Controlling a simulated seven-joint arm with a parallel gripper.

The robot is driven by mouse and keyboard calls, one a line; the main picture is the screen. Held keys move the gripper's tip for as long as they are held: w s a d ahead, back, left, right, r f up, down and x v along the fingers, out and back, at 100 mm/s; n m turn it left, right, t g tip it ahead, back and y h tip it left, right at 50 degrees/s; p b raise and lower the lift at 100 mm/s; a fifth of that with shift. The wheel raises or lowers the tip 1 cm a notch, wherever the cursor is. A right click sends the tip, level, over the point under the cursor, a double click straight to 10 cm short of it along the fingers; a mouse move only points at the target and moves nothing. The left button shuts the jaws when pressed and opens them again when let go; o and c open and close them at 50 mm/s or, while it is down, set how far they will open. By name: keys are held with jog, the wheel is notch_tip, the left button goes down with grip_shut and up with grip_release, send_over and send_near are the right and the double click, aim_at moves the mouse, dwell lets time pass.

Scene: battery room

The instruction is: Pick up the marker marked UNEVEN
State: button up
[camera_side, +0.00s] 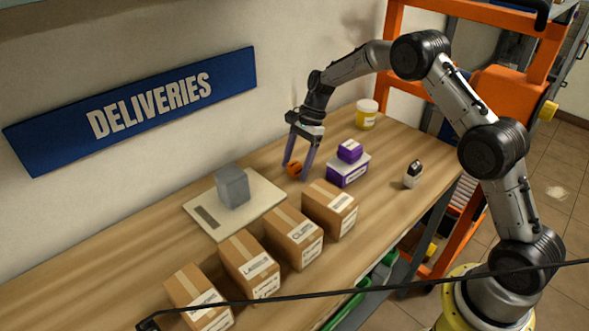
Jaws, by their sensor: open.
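I cannot read the word UNEVEN anywhere, so I cannot tell which thing is that marker. My gripper (296,171) points down at the table with its two fingers apart. A small orange object (294,169) shows between the fingertips, low at the table; whether the fingers touch it is unclear. A small purple block (349,151) sits on a purple and white box (347,170) just right of the gripper. A small black and white object (413,174) stands farther right. A grey cube (232,187) sits on a pale board (264,200) to the left.
Several labelled cardboard boxes stand in a row along the front of the wooden table (130,262). A yellow jar with a white lid (366,115) stands at the back right. A blue DELIVERIES sign (130,110) is on the wall. A dark cable crosses the foreground.

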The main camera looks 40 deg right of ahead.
jog(key=shift+c, duration=0.2)
grip_shut()
dwell(0.3)
